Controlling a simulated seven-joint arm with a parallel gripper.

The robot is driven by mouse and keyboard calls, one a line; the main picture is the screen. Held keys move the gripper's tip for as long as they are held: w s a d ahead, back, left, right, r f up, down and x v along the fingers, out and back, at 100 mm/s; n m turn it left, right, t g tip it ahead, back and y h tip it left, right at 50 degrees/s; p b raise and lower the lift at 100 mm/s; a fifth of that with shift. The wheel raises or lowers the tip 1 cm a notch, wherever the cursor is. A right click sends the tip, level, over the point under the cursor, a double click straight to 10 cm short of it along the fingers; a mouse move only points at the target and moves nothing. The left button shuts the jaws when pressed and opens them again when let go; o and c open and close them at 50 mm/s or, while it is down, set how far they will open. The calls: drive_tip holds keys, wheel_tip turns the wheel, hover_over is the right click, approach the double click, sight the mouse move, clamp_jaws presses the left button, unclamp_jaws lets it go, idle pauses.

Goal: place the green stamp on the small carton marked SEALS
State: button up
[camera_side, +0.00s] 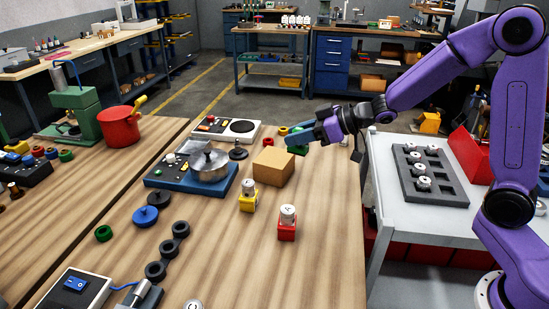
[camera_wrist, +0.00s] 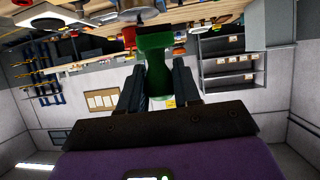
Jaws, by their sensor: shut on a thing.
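My gripper (camera_side: 303,131) is shut on the green stamp (camera_side: 298,149), which shows just behind the right rear corner of a small brown carton (camera_side: 273,168). In the wrist view the stamp (camera_wrist: 157,76) sits between the two fingers (camera_wrist: 157,92), its wider end pointing away from the palm. The carton stands on the wooden bench; no SEALS marking is readable on it. Whether the stamp touches the carton cannot be told. My fingers partly hide the stamp in the side view.
Left of the carton is a blue-based device with a metal pot (camera_side: 208,167). In front stand a yellow block (camera_side: 248,201) and a red block (camera_side: 287,230) with white tops. A grey tray (camera_side: 425,178) lies on the right cart. Front right bench is clear.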

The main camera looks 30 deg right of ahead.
drive_tip(key=w+d+r+m+h, duration=0.1)
drive_tip(key=w+d, duration=0.2)
drive_tip(key=d, duration=0.2)
hover_over(274, 157)
drive_tip(key=shift+t, duration=0.4)
drive_tip(key=f, duration=0.9)
drive_tip(key=shift+s+d, duration=0.15)
drive_tip(key=shift+s, duration=0.05)
drive_tip(key=shift+w+f, duration=0.3)
drive_tip(key=shift+f, duration=1.55)
drive_tip(key=shift+f, duration=0.15)
drive_tip(key=o, duration=1.1)
drive_tip(key=shift+c, duration=0.2)
